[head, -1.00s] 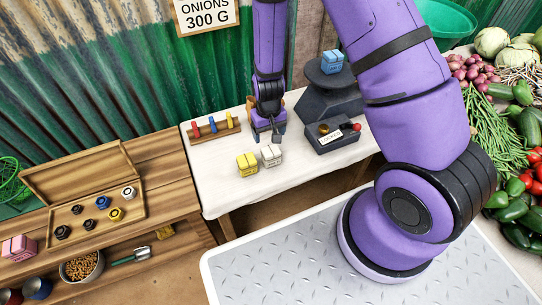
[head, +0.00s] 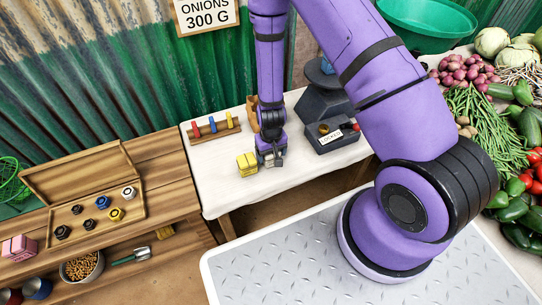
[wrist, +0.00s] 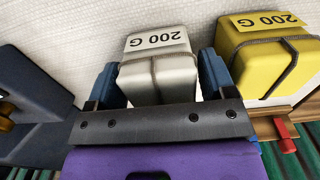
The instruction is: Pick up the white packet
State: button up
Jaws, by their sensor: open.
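The white packet (wrist: 158,65), tied with string and labelled 200 G, lies on the white-covered table (head: 238,192). My gripper (wrist: 158,80) is open, with one blue finger on each side of the packet in the wrist view. I cannot tell whether the fingers touch it. In the head view my gripper (head: 272,160) is low over the table and hides most of the packet. A yellow packet (head: 247,164), also labelled 200 G, sits just left of it. It also shows at the right in the wrist view (wrist: 262,60).
A rack with red, blue and yellow pegs (head: 213,128) stands behind on the left. A dark scale base (head: 332,136) stands to the right. An open wooden weight box (head: 95,215) is on the side bench. The table front is clear.

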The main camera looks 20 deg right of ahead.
jog(key=shift+f, duration=0.5)
jog(key=c, duration=0.8)
jog(key=shift+r, duration=0.1)
